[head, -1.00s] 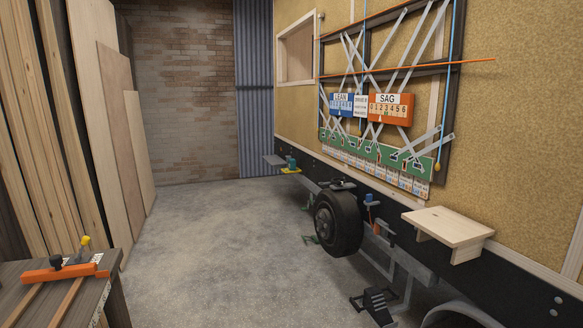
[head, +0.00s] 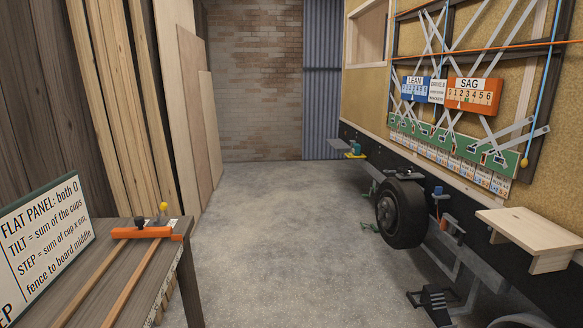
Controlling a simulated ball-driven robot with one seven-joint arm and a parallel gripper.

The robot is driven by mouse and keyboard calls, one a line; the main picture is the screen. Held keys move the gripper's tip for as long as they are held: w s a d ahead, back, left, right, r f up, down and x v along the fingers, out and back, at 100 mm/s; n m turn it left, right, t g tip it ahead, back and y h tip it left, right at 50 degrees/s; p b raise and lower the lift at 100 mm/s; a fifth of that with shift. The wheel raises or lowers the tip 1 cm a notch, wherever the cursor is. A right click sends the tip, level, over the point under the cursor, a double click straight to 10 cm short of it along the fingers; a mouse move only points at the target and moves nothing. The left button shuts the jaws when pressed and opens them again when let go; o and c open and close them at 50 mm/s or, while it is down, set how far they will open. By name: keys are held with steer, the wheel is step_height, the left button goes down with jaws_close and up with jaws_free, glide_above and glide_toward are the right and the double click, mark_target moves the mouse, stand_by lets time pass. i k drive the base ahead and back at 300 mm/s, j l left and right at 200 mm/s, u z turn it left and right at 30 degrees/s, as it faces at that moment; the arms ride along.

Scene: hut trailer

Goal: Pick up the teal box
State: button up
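A small teal object (head: 356,147), which may be the teal box, shows at the far end of the trailer. It seems to sit on or just above a small yellow plate (head: 355,156) beside the trailer's dark lower frame. It is too small and far to make out its exact shape. My gripper is not in view.
A workbench (head: 163,265) with an orange fence (head: 140,233) and a lettered sign (head: 45,240) stands at the near left. Boards lean on the left wall. The trailer's wheel (head: 402,212), wooden step (head: 530,225) and black jack (head: 434,302) line the right. The concrete floor (head: 270,220) between is clear.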

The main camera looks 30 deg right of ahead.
mark_target(356, 147)
steer(key=i+l+z, duration=0.35)
steer(key=i, duration=0.3)
steer(key=i+z, duration=0.3)
steer(key=i, duration=0.35)
steer(key=i+l+u, duration=0.15)
steer(key=i, duration=1.7)
steer(key=i+z, duration=0.1)
steer(key=i, duration=0.85)
steer(key=i+j, duration=0.2)
steer(key=i, duration=0.7)
steer(key=i+z, duration=0.15)
steer(key=i, duration=0.8)
steer(key=i+j+z, duration=0.15)
steer(key=i, duration=0.8)
steer(key=i+l+z, duration=0.1)
steer(key=i+z, duration=0.2)
steer(key=i, duration=0.55)
steer(key=i+j+z, duration=0.1)
steer(key=i+z, duration=0.2)
steer(key=i, duration=0.55)
